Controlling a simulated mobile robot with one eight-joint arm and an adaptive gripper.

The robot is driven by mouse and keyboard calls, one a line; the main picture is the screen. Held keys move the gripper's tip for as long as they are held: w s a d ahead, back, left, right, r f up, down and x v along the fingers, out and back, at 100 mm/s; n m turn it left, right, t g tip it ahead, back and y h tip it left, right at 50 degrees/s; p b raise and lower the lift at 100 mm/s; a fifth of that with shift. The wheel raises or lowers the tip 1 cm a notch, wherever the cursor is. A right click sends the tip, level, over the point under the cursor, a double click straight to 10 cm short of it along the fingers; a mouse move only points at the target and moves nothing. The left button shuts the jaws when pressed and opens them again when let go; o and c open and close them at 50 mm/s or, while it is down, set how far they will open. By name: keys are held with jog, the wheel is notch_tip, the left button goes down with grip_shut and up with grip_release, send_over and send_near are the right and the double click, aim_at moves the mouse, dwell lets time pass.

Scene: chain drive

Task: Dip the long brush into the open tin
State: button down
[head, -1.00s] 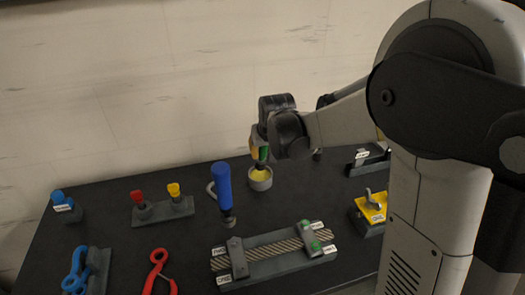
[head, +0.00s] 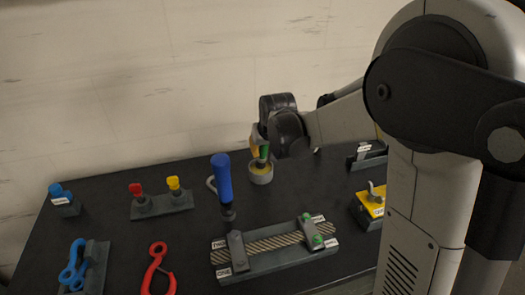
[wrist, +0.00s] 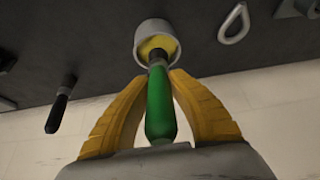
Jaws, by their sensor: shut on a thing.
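My gripper (head: 261,146) is shut on the green handle of the brush (head: 264,152), above the back middle of the bench. In the wrist view, its two yellow fingers (wrist: 158,88) close around the brush (wrist: 160,108). The open tin (head: 261,178) is a short grey cup with yellow inside, directly below my gripper. It also shows in the wrist view (wrist: 142,37). The brush points down, and its dark lower end overlaps the tin's mouth in both views. The bristle tip is hidden, so how deep it reaches cannot be told.
A blue-handled tool (head: 222,180) stands upright just left of the tin, with a grey hook (head: 211,184) beside it. A block with a clamped rope-like strand (head: 275,243) lies in front. Red (head: 136,189) and yellow (head: 173,184) knobs stand left. A pale wall rises behind.

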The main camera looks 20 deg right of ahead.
jog(key=shift+f+b, duration=0.4)
jog(key=shift+f, duration=0.2)
dwell(1.1)
jog(key=shift+r, duration=0.15)
notch_tip(320, 180, up, 7)
jog(key=p, duration=0.5)
dwell(0.6)
